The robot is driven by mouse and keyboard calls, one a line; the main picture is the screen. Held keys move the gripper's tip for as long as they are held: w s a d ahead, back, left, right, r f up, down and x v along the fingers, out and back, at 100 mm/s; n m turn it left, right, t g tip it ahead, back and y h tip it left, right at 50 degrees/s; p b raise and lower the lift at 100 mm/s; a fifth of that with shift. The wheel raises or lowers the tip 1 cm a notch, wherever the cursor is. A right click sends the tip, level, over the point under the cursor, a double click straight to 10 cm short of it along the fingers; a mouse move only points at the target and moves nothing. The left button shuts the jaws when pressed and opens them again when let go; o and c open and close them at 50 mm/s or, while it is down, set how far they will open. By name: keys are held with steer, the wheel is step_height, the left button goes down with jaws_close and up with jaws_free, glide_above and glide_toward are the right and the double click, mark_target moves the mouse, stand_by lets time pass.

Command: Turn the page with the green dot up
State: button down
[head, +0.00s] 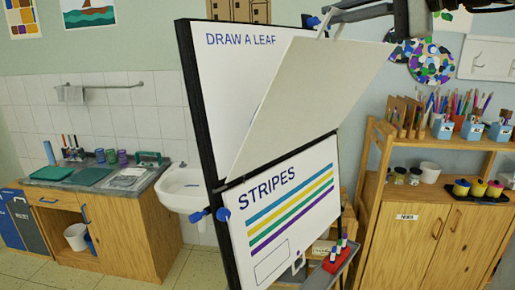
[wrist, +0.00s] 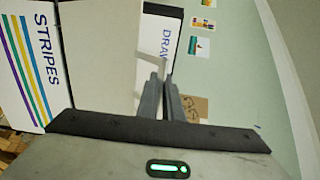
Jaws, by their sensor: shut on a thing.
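A black-framed board (head: 194,95) carries an upper page headed "DRAW A LEAF" (head: 225,80) and a lower page headed "STRIPES" (head: 285,215) with coloured stripes. A blank pale sheet (head: 318,95) stands out between them, its lower edge along the board's middle and its free edge raised, hiding much of the upper page. It also shows in the wrist view (wrist: 100,50). My gripper (wrist: 160,85) is shut on a thin pale tab (wrist: 152,58) at the sheet's free edge. I see no green dot.
Blue knobs (head: 223,214) stick out at the board's lower left. A sink (head: 185,188) and a counter (head: 120,178) stand at left. A wooden shelf (head: 455,140) with pencils and paint pots is at right.

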steer(key=shift+w+a+r, duration=0.8)
steer(key=shift+w+a, duration=0.15)
steer(key=shift+w, duration=0.05)
steer(key=shift+w+a+r, duration=0.15)
steer(key=shift+w+a, duration=0.05)
steer(key=shift+w, duration=0.05)
steer(key=w+a+r, duration=0.2)
steer(key=w+a, duration=0.3)
steer(key=w, duration=0.1)
steer(key=shift+a+r, duration=0.35)
steer(key=shift+w, duration=0.1)
steer(key=w+a+r, duration=0.1)
steer(key=w+a, duration=0.5)
steer(key=shift+w+a, duration=0.25)
steer(key=shift+w, duration=0.05)
stand_by(0.5)
